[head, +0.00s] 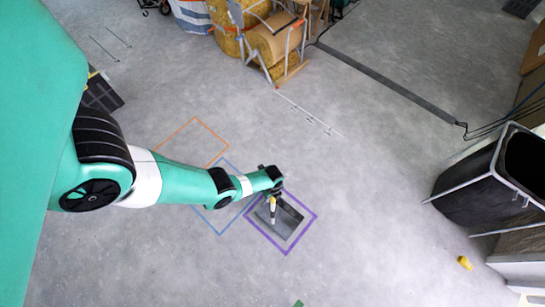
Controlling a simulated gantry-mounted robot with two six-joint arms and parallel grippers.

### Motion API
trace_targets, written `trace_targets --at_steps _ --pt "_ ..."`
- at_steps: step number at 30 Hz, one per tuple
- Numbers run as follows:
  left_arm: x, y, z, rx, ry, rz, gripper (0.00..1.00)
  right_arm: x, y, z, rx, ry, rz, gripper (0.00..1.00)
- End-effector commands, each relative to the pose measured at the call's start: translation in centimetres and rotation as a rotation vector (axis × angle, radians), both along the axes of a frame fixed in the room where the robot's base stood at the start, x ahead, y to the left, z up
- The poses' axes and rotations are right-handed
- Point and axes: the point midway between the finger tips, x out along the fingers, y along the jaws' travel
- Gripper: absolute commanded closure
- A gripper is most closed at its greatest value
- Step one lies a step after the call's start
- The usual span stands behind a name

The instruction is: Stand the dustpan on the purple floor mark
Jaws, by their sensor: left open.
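The dustpan (289,213) is a dark grey pan lying within the purple floor mark (301,237), a square outline on the concrete floor. A short upright part with yellow and white on it rises from the pan below my left gripper (273,196). My left gripper is open at the end of the teal arm, right over the dustpan. The small picture does not show whether its fingers touch the dustpan. My right gripper is not in view.
An orange outline (196,120) and a blue outline (220,234) lie left of the purple mark. A black bin (470,190) stands at the right, with a small yellow object (465,263) near it. Chairs and rolls (277,40) stand at the back. The floor between is mostly clear.

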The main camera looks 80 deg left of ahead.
Motion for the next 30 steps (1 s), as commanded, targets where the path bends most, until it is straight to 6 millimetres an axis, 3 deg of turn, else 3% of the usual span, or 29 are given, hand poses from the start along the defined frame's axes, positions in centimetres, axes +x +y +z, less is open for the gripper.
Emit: trace_targets --at_steps 16,21,30 --pt "0.0 0.0 11.1 0.0 0.0 0.0 0.42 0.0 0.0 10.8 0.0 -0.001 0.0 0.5" --pt "0.0 0.0 12.2 0.0 0.0 0.0 0.42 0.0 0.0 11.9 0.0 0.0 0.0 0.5" --pt "0.0 0.0 12.0 0.0 0.0 0.0 0.42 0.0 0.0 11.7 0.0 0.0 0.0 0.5"
